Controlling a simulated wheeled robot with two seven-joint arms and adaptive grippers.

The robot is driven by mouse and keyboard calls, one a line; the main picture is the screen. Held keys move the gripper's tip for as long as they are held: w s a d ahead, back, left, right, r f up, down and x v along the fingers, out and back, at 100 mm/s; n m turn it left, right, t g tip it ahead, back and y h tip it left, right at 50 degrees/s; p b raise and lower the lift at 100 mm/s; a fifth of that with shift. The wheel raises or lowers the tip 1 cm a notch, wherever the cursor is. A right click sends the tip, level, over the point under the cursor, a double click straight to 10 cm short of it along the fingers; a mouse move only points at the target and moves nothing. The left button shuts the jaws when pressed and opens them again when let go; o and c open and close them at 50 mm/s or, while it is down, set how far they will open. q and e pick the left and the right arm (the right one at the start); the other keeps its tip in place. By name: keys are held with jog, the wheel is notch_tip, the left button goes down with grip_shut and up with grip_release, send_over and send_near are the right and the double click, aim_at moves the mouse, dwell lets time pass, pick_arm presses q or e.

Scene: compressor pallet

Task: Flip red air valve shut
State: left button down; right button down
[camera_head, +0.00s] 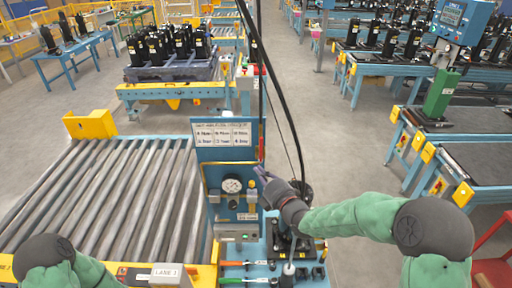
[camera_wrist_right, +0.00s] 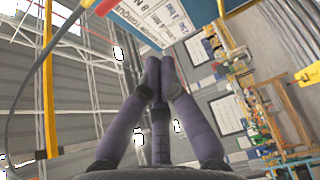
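A narrow red part (camera_head: 261,148), which may be the red air valve's handle, stands upright at the right edge of the blue panel (camera_head: 226,155) in the head view. Its exact form is too small to tell. My right gripper (camera_head: 262,174) is just below it, in front of the panel's right side and apart from it as far as I can tell. In the right wrist view my gripper's fingers (camera_wrist_right: 160,68) come together at the tips with nothing between them. A red-orange piece (camera_wrist_right: 106,6) shows at that view's top edge. My left gripper is out of view.
A pressure gauge (camera_head: 232,185) sits on the panel below a white label sheet (camera_head: 222,134). A roller conveyor (camera_head: 100,190) lies to the left. Black hoses (camera_head: 280,105) hang beside the panel. Screwdrivers (camera_head: 245,280) and a black compressor (camera_head: 290,240) are below.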

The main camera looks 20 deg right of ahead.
aim_at(261, 148)
jog(key=shift+r, duration=0.25)
jog(key=w+d+p, duration=0.1)
jog(key=w+p, duration=0.4)
jog(key=w, duration=0.4)
jog(key=shift+w+d, duration=0.2)
jog(key=shift+w, duration=0.05)
dwell(0.4)
jog(key=shift+d, duration=0.1)
